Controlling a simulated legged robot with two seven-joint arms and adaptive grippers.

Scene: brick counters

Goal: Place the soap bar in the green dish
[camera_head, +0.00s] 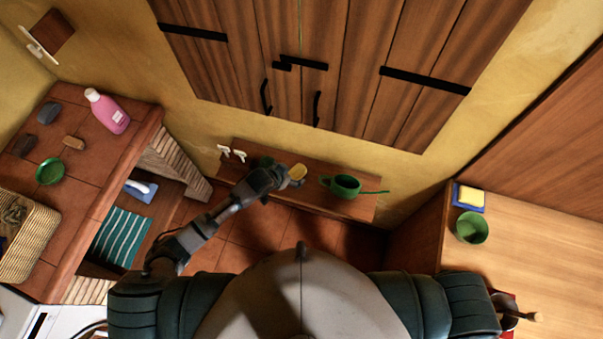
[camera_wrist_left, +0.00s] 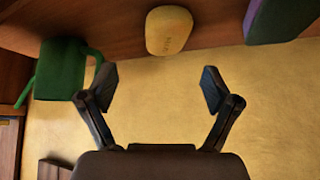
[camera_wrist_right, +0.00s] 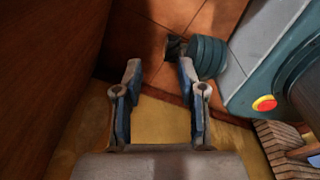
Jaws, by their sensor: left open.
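The soap bar (camera_head: 298,171) is a rounded yellow block on a wooden wall shelf. In the left wrist view the soap bar (camera_wrist_left: 168,30) lies ahead of the fingers, roughly between their lines, with a gap. My left gripper (camera_head: 287,180) is beside the soap in the head view; its fingers (camera_wrist_left: 158,84) are open and empty. The green dish (camera_head: 50,171) is a small round dish on the tiled counter at the left. My right gripper (camera_wrist_right: 160,67) is open and empty, low by a wooden panel; it is hidden in the head view.
A green watering can (camera_head: 345,186) stands right of the soap on the shelf (camera_head: 230,185). A pink bottle (camera_head: 107,111), dark stones and a basket (camera_head: 25,235) share the left counter. A wooden cabinet (camera_head: 340,60) hangs above. A green cup (camera_head: 471,228) stands on the right counter.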

